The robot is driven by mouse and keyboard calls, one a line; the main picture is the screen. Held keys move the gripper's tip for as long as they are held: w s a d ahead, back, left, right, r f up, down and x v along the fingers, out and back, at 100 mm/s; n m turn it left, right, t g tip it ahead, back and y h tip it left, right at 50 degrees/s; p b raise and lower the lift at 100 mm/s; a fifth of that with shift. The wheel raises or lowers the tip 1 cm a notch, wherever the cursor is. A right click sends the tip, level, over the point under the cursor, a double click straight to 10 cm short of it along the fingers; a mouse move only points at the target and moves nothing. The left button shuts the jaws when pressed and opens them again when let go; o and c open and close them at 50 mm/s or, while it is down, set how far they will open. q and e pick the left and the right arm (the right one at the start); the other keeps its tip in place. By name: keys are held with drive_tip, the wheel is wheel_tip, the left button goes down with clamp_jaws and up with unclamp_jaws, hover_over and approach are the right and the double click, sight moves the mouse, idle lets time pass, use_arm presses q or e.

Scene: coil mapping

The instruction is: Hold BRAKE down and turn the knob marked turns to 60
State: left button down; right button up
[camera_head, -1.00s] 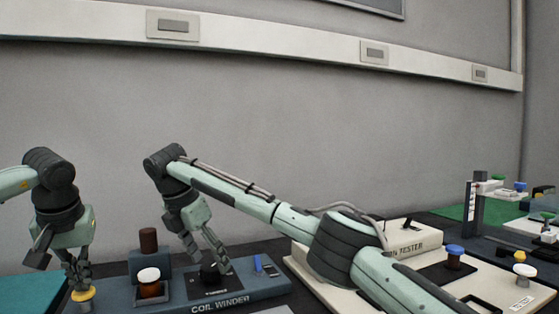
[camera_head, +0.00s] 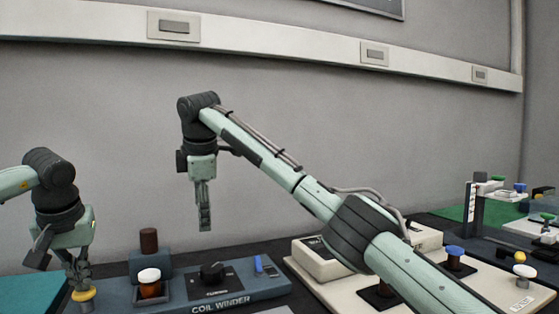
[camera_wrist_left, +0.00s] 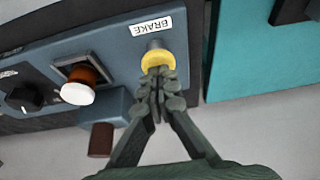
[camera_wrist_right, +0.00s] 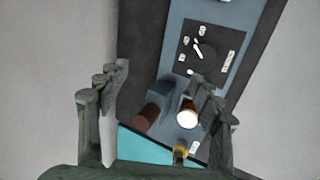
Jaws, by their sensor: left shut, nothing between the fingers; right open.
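The blue coil winder (camera_head: 262,290) stands at the lower left of the head view. Its yellow BRAKE button (camera_wrist_left: 158,60) is at its left end, with the BRAKE label (camera_wrist_left: 152,26) beside it. My left gripper (camera_wrist_left: 160,78) is shut and empty, its fingertips against the yellow button. The left gripper (camera_head: 80,284) also shows over the button in the head view. The black turns knob (camera_head: 212,272) sits on a dark plate and also shows in the right wrist view (camera_wrist_right: 207,52). My right gripper (camera_head: 205,226) is open and empty, raised above the knob. The knob's reading is too small to tell.
A white-topped brown spool (camera_head: 149,282) and a brown cylinder (camera_head: 148,240) stand between brake and knob. A blue piece (camera_head: 259,264) sits right of the knob. The cream tester (camera_head: 320,262) lies to the right, beneath my right arm. A teal mat (camera_head: 32,292) is at far left.

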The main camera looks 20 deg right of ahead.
use_arm(q)
drive_tip(key=shift+f, duration=0.1)
use_arm(e)
drive_tip(key=w+d+r+m+t, duration=0.1)
drive_tip(key=d+r+m+t, duration=0.1)
drive_tip(key=d+m, duration=0.3)
drive_tip(key=w+d+r+m+t, duration=0.2)
drive_tip(key=d+r+m, duration=0.2)
drive_tip(key=d+m, duration=0.2)
drive_tip(key=w+d+r+m+t+y, duration=0.1)
drive_tip(key=w+d+r+m+t, duration=0.1)
drive_tip(key=d+m, duration=0.3)
drive_tip(key=d+r, duration=0.1)
drive_tip(key=d, duration=0.3)
drive_tip(key=shift+d+r+m+t, duration=0.25)
drive_tip(key=shift+d+m+t, duration=0.05)
drive_tip(key=shift+d+t, duration=0.1)
drive_tip(key=shift+a, duration=0.15)
drive_tip(key=n+g+y, duration=0.3)
drive_tip(key=n+g, duration=0.7)
drive_tip(key=n, duration=0.1)
approach(213, 267)
drive_tip(key=x, duration=0.8)
drive_tip(key=shift+a+f, duration=0.1)
drive_tip(key=shift+f, duration=0.3)
drive_tip(key=shift+y, duration=0.3)
drive_tip(key=shift+c, duration=0.6)
